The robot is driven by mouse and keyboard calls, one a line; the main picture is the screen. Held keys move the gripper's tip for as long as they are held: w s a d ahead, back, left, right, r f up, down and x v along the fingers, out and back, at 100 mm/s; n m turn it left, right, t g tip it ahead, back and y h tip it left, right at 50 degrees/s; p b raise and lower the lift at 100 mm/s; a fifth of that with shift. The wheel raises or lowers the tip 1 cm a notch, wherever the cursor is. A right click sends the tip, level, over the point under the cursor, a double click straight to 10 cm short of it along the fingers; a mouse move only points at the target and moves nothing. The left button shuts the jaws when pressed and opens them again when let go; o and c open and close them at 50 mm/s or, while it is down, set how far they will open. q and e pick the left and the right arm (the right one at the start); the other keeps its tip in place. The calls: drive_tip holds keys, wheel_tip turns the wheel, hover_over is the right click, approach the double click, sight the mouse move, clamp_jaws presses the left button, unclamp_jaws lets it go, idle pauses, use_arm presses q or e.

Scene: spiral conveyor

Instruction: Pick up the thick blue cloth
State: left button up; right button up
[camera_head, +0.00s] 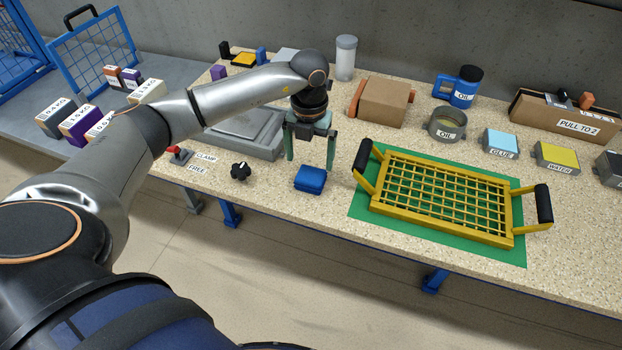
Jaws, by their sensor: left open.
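The thick blue cloth (310,180) lies folded on the speckled table near its front edge, left of the yellow grid tray. My left gripper (311,161) is above the cloth, with its greenish fingers pointing down, spread apart and empty. The fingers look a little behind and above the cloth, and I cannot tell the exact gap. My right gripper is not in view.
A yellow grid tray (375,206) with black handles rests on a green mat (521,256). A black knob (240,171) and a grey plate (250,131) are left of the cloth. A cardboard box (383,103) and an oil pot (447,125) stand behind.

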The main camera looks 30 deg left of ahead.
sight(310, 174)
use_arm(q)
drive_tip(key=shift+d+f, duration=0.2)
drive_tip(key=shift+f, duration=2.95)
drive_tip(key=shift+c, duration=0.2)
drive_tip(key=c, duration=1.1)
drive_tip(key=shift+r, duration=0.15)
drive_tip(key=shift+c, duration=0.2)
drive_tip(key=shift+r, duration=0.6)
drive_tip(key=s+d+r, duration=0.8)
drive_tip(key=s+r, duration=0.3)
drive_tip(key=shift+d+r+p, duration=0.3)
drive_tip(key=shift+d+p, duration=0.05)
drive_tip(key=shift+d, duration=0.05)
